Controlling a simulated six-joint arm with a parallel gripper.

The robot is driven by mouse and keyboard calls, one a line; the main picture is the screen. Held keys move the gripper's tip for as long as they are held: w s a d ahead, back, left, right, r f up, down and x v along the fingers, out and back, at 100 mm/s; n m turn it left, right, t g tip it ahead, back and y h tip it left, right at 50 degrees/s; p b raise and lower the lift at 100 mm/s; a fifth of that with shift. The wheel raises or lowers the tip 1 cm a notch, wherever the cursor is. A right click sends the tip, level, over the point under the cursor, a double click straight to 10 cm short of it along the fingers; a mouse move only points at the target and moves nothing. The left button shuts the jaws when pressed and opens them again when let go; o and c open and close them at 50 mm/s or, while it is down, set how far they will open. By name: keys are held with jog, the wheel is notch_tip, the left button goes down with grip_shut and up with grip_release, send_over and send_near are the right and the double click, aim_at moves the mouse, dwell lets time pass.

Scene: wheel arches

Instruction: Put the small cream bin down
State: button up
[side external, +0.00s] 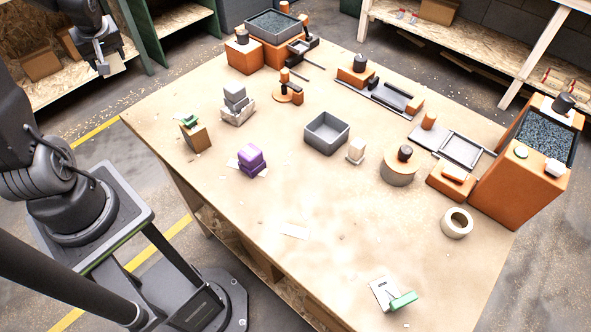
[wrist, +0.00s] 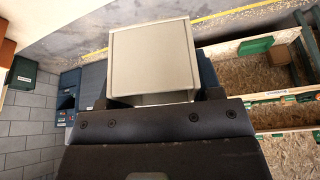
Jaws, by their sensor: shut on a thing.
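The small cream bin (wrist: 152,58) fills the upper middle of the wrist view, seen as a pale square box with its near side shaded. My gripper (wrist: 165,98) is shut on it, with a dark fingertip at each side of the bin. In the side external view my gripper (side external: 106,58) is at the top left, high up and off to the left of the worktable (side external: 300,195). The bin (side external: 115,66) shows there as a small pale block below the gripper. The inside of the bin cannot be made out.
The table holds a grey open tray (side external: 327,133), a purple block (side external: 251,160), stacked grey blocks (side external: 236,103), a white ring (side external: 456,222) and several orange fixtures. Its front middle is mostly clear. A large orange bin of dark granules (side external: 530,160) stands at the right edge.

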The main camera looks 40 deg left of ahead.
jog(key=w+d+m+t, duration=0.2)
jog(key=w+d+m, duration=0.2)
jog(key=w+d, duration=0.6)
jog(key=m+t+h, duration=0.2)
jog(key=m+h, duration=0.2)
jog(key=m, duration=0.8)
send_over(311, 213)
jog(key=s, duration=0.1)
notch_tip(311, 213, down, 12)
jog(key=shift+s+f, duration=0.15)
jog(key=shift+f, duration=1.9)
jog(key=shift+f, duration=0.1)
